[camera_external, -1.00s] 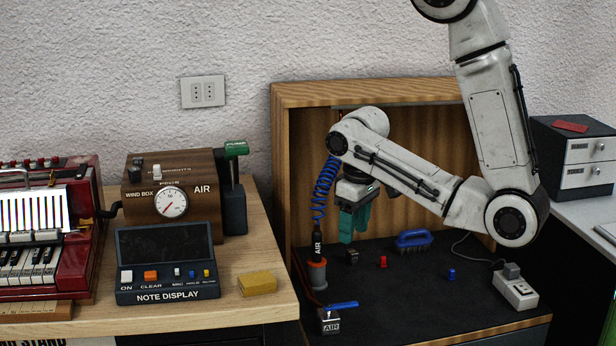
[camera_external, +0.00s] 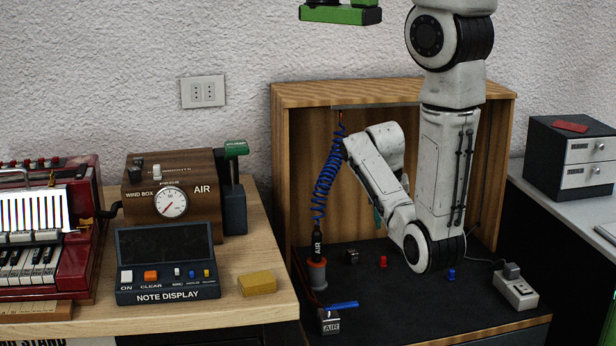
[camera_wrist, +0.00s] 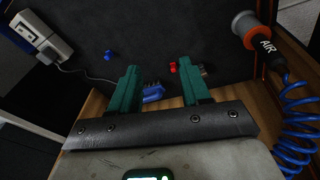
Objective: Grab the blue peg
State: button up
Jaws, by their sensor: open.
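The blue peg (camera_external: 451,274) stands on the dark mat of the wooden cabinet, just right of my arm's elbow in the external view. In the wrist view the blue peg (camera_wrist: 109,55) lies left of and beyond the left finger, apart from it. My gripper (camera_wrist: 157,72) has two teal fingers set wide apart with nothing held between them. In the external view my gripper is mostly hidden behind my arm, with only a teal sliver showing.
A red peg (camera_external: 383,261) and a black block (camera_external: 351,256) stand left of the blue peg. A blue brush (camera_wrist: 152,93) lies near the fingers in the wrist view. A power strip (camera_external: 515,289) is at right; a coiled blue air hose (camera_external: 327,180) hangs at left.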

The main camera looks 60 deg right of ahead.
jog(key=s+d+f+m+b, duration=0.4)
jog(key=d+m, duration=0.2)
jog(key=d, duration=0.4)
jog(key=m+y+b, duration=0.2)
jog(key=m+b, duration=0.4)
jog(key=m, duration=0.3)
send_over(455, 272)
jog(key=f, duration=1)
jog(key=shift+w+d, duration=0.1)
jog(key=shift+w, duration=0.15)
jog(key=shift+s+f+b, duration=0.15)
jog(key=shift+f+b, duration=0.1)
jog(key=shift+f, duration=1.1)
jog(key=shift+s+f+b, duration=0.15)
jog(key=shift+f+b, duration=0.05)
jog(key=shift+f, duration=1.15)
grip_shut()
